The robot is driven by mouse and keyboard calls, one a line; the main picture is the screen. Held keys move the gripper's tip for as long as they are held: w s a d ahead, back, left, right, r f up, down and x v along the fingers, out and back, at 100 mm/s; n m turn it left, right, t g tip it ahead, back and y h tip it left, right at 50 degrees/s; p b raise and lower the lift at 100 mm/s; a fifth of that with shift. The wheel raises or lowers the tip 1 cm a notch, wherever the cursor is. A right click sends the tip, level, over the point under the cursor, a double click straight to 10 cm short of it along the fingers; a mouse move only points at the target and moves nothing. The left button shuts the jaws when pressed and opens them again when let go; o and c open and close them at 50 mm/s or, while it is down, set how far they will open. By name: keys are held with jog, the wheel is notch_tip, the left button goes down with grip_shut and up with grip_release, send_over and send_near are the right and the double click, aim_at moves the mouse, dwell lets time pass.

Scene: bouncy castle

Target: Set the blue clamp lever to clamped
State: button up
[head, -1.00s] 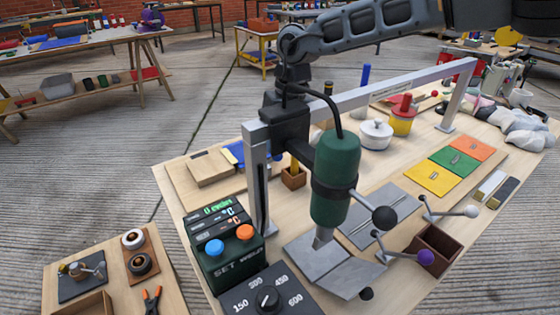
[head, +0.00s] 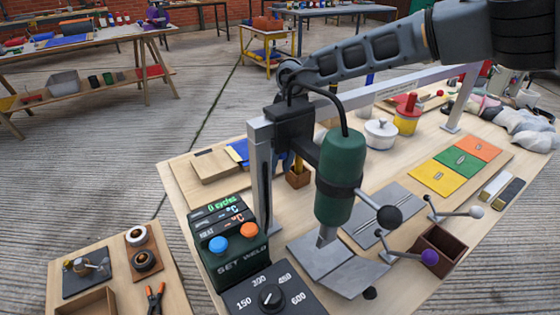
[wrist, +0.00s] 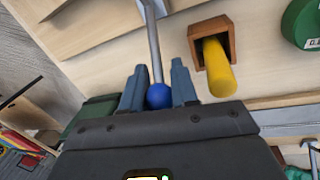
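The blue clamp lever shows in the wrist view as a thin grey metal rod with a round blue knob (wrist: 159,96) at its near end. My gripper (wrist: 159,85) has its two blue-grey fingers on either side of this knob, which fills the gap between them, so it looks shut on the knob. The rod runs away from the knob to the top of the picture. In the head view my arm and the green welding unit (head: 341,178) hide most of my gripper and the blue knob.
A yellow peg in a wooden block (wrist: 213,58) stands just right of the fingers. The green box with blue and orange buttons (head: 229,240) is near the front. Levers with a purple knob (head: 430,257) and a white knob (head: 476,212) stand to the right. A metal frame spans the bench.

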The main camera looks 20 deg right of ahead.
grip_shut()
jog(key=shift+w+r, duration=0.1)
jog(key=shift+w+a+r+g+h, duration=0.15)
jog(key=shift+w+r+g, duration=0.2)
jog(key=shift+g, duration=0.35)
jog(key=shift+w+r+g+h, duration=0.15)
jog(key=shift+w+r+g, duration=0.2)
jog(key=shift+g, duration=0.35)
jog(key=shift+w+a+r+p, duration=0.2)
jog(key=shift+w+r+p, duration=0.25)
jog(key=shift+w, duration=0.35)
jog(key=shift+w+a+r+b, duration=0.15)
jog(key=shift+w+b, duration=0.1)
jog(key=shift+w, duration=0.15)
jog(key=shift+w+r+b, duration=0.15)
jog(key=shift+w+b, duration=0.05)
jog(key=shift+w, duration=0.2)
jog(key=shift+w+a+r, duration=0.1)
